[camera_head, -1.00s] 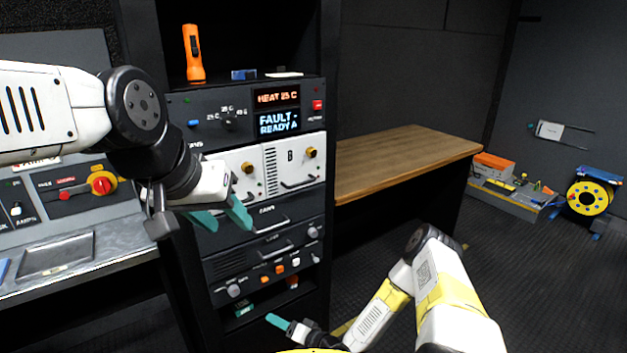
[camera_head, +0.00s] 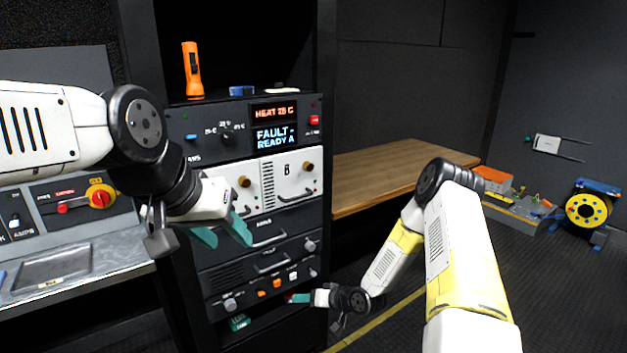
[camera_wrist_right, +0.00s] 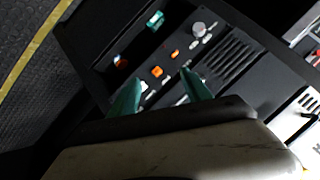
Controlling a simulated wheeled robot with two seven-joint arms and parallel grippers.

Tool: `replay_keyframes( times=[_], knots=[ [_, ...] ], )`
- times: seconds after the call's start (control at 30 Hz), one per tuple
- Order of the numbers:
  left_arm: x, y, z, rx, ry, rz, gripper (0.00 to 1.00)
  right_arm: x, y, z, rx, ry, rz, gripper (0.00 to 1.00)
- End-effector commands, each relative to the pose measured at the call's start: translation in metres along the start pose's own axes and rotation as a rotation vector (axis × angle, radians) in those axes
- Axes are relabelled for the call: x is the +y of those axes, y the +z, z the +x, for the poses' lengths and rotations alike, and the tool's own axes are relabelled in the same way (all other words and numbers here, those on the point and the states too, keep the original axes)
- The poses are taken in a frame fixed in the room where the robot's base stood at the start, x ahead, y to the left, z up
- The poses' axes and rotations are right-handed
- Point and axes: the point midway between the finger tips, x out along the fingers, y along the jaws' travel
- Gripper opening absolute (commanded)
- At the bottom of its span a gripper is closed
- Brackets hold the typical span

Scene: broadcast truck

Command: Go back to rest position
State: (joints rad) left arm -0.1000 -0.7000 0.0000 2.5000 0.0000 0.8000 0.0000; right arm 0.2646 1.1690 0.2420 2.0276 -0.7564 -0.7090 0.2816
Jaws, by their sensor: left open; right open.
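My left gripper (camera_head: 222,236) has teal fingers, open and empty, in front of the rack's middle panels in the head view. My right gripper (camera_head: 298,298) is low beside the rack's lower right edge, its teal tip in front of the lower panel. In the right wrist view both teal fingers (camera_wrist_right: 160,95) stand apart with nothing between them. They point at a dark panel (camera_wrist_right: 180,62) with orange and white buttons and a grey knob.
An orange flashlight (camera_head: 192,70) stands on the rack. A wooden table (camera_head: 390,172) is right of the rack. A red-knobbed console (camera_head: 70,198) is at the left. A yellow cable reel (camera_head: 587,211) and a grey tray (camera_head: 515,215) lie far right.

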Motion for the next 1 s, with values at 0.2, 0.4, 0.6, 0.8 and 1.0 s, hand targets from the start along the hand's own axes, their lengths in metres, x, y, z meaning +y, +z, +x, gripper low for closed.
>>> replay_keyframes(
  times=[0.2, 0.4, 0.6, 0.8, 1.0],
  knots=[
    [0.0, 0.0, 0.0, 0.0, 0.0, 0.0, 0.46, 0.005, -0.081, -0.072, -0.07, 0.192, -0.135, 0.57],
    [0.0, 0.0, 0.0, 0.0, 0.0, 0.0, 0.46, -0.007, -0.137, -0.152, -0.113, 0.354, -0.191, 0.57],
    [0.0, 0.0, 0.0, 0.0, 0.0, 0.0, 0.46, -0.037, -0.17, -0.241, -0.136, 0.485, -0.196, 0.57],
    [0.0, 0.0, 0.0, 0.0, 0.0, 0.0, 0.46, -0.079, -0.176, -0.329, -0.147, 0.568, -0.16, 0.57],
    [0.0, 0.0, 0.0, 0.0, 0.0, 0.0, 0.46, -0.127, -0.155, -0.407, -0.149, 0.591, -0.1, 0.57]
  ],
)
